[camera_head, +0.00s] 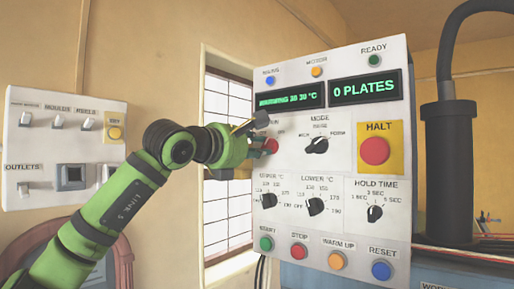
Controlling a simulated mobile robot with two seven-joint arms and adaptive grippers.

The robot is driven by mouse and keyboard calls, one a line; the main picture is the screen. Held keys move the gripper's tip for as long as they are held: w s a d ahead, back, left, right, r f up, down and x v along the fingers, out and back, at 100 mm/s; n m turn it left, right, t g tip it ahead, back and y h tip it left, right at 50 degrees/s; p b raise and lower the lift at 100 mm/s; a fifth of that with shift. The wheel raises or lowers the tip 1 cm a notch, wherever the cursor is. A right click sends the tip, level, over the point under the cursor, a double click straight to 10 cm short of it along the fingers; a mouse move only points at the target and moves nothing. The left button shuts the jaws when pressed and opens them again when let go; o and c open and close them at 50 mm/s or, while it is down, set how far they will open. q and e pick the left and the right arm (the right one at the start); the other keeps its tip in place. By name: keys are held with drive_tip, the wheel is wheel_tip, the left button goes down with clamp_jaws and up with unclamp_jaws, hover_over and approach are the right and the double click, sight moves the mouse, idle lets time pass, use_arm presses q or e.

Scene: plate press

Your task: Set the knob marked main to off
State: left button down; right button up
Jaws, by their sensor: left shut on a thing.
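The control panel (330,228) is white and upright. The main knob (271,146) is red and sits at the panel's upper left edge. Its label is partly covered; only the end of the word shows, with a small marking to its right. My left gripper (263,134) reaches in from the left and is shut on the main knob. Its fingers and wrist hide much of the knob, so I cannot tell where it points. My right gripper is not in view.
The mode knob (317,146) and the red halt button (374,151) are to the right. Temperature knobs, including the upper one (269,200), sit below. Displays (365,87) read warming and 0 plates. A wall outlet panel (60,148) is at left, a dark cylinder (447,170) at right.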

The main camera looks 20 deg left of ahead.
use_arm(q)
drive_tip(key=shift+s+d+f+n+b, duration=0.15)
drive_tip(key=shift+n+b, duration=1.85)
drive_tip(key=shift+n, duration=1.45)
drive_tip(key=shift+s+d+r+n+b, duration=0.15)
drive_tip(key=shift+n+b, duration=1.8)
drive_tip(key=shift+n, duration=1.5)
drive_tip(key=shift+w, duration=0.1)
drive_tip(key=c, duration=1.1)
unclamp_jaws()
drive_tip(key=shift+w+f, duration=0.15)
drive_tip(key=shift+d, duration=0.1)
drive_tip(key=v, duration=1.2)
